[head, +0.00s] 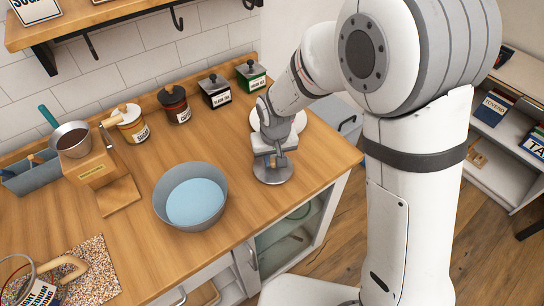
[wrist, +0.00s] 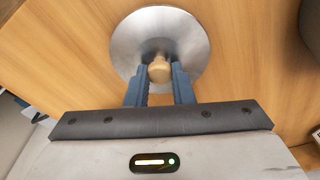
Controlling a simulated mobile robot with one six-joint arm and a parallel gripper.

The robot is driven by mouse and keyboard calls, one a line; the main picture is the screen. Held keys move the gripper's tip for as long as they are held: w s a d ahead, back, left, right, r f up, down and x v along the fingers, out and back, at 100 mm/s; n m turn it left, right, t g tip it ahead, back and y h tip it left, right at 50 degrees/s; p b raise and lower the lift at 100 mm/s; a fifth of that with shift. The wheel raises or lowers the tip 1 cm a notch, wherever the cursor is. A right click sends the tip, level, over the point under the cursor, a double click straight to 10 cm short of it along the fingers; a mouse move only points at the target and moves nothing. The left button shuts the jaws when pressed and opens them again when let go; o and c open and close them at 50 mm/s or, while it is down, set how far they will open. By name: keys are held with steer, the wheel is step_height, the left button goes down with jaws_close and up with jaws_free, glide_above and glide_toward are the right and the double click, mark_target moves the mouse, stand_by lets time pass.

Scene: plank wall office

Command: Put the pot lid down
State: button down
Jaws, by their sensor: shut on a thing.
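The pot lid (head: 273,174) is a round grey metal disc with a light wooden knob. In the head view it is at the right part of the wooden counter, low over or on the surface; I cannot tell whether it touches. My gripper (head: 278,160) is above it, pointing down. In the wrist view the lid (wrist: 140,45) lies beyond the blue fingers, and my gripper (wrist: 160,80) is shut on its knob (wrist: 160,68). My arm and gripper partly hide a white plate (head: 292,120) behind.
A grey pot with light blue inside (head: 192,196) stands left of the lid. Several labelled jars (head: 214,90) line the wall side. The counter's right edge (head: 335,172) is close to the lid. Bare wood (head: 240,200) lies between pot and lid.

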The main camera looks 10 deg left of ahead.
mark_target(274, 170)
steer(key=shift+f, duration=0.2)
steer(key=c, duration=1.3)
jaws_free()
steer(key=shift+r, duration=0.1)
steer(key=shift+o, duration=0.2)
steer(key=shift+r, duration=0.55)
step_height(274, 170, up, 11)
steer(key=s, duration=0.1)
steer(key=shift+s+d+b, duration=0.3)
steer(key=shift+d, duration=0.05)
steer(key=s+d+r+m+t, duration=0.1)
steer(key=s+d+r, duration=0.1)
steer(key=d, duration=0.6)
steer(key=s+d+r+m, duration=0.1)
steer(key=d+r+m, duration=0.1)
steer(key=d, duration=0.6)
steer(key=s+d+m, duration=0.2)
steer(key=s+d, duration=0.7)
steer(key=d, duration=0.1)
steer(key=shift+s+d+r+t+h, duration=0.2)
steer(key=shift+s+t+h, duration=0.1)
